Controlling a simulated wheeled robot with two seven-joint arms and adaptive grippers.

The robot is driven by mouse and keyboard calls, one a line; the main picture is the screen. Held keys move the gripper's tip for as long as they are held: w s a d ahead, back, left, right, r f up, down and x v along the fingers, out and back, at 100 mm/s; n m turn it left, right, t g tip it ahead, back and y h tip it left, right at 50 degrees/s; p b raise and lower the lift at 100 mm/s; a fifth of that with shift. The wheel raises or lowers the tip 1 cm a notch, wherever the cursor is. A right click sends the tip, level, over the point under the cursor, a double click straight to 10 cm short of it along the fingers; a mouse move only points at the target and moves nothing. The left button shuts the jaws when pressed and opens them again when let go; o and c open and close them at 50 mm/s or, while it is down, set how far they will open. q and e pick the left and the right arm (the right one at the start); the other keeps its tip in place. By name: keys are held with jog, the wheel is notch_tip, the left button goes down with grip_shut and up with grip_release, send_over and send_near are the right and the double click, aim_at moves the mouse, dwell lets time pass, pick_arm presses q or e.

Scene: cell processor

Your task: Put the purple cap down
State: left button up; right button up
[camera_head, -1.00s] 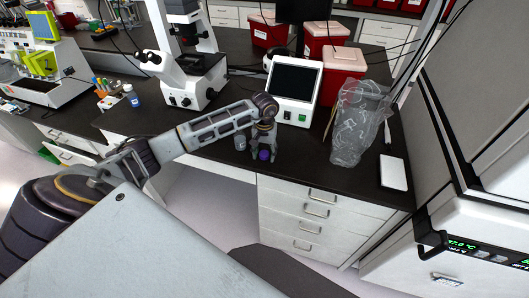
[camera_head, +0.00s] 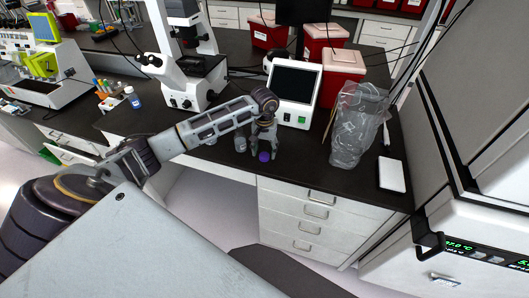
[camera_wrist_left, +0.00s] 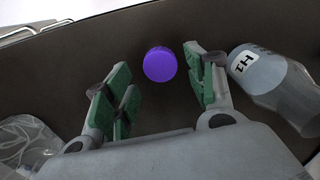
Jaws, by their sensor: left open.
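The purple cap (camera_head: 264,157) is at the front of the dark bench, just below my left gripper (camera_head: 263,146). In the left wrist view the purple cap (camera_wrist_left: 160,64) lies between and a little beyond the two green-padded fingertips of my left gripper (camera_wrist_left: 158,88), with a gap on both sides. The left gripper is open and holds nothing. A clear bottle marked H1 (camera_wrist_left: 268,75) is right beside the right-hand finger in the wrist view; in the head view the bottle (camera_head: 240,142) stands left of the gripper. My right gripper is not in view.
A white device with a dark screen (camera_head: 296,92) stands behind the gripper. A clear plastic bag (camera_head: 357,125) and a white tablet-like item (camera_head: 392,175) lie to the right. A microscope (camera_head: 187,75) stands back left. The bench's front edge is close to the cap.

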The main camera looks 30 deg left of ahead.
aim_at(264, 155)
pick_arm(q)
notch_tip(264, 155, up, 10)
jog(key=b, duration=0.2)
jog(key=shift+r, duration=0.2)
dwell(0.4)
jog(key=shift+s, duration=0.1)
dwell(0.6)
jog(key=shift+s+f, duration=0.1)
